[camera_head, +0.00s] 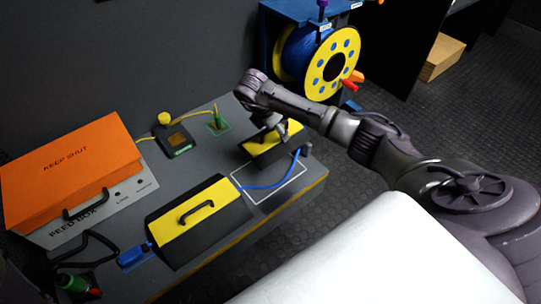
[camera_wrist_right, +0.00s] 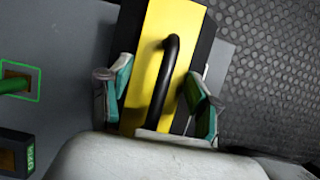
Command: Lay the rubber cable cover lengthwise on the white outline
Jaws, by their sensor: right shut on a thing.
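The rubber cable cover (camera_head: 262,155), black with a yellow top and a black handle, is at the far right of the table, just behind the white outline (camera_head: 290,196). My right gripper (camera_head: 268,133) is over it. In the right wrist view, the gripper's fingers (camera_wrist_right: 160,97) are on either side of the cover (camera_wrist_right: 155,60), with its handle between them. The head view does not show clearly whether the cover touches the table. The white outline is on the front right tabletop, with a blue cable (camera_head: 270,187) running through it. My left gripper is not in view.
A second yellow-and-black cover (camera_head: 195,232) lies left of the outline, over the cable line. An orange-lidded feed box (camera_head: 70,165) stands at the left. A small black box (camera_head: 173,140) is at the back. A blue cable reel (camera_head: 318,60) stands behind the table.

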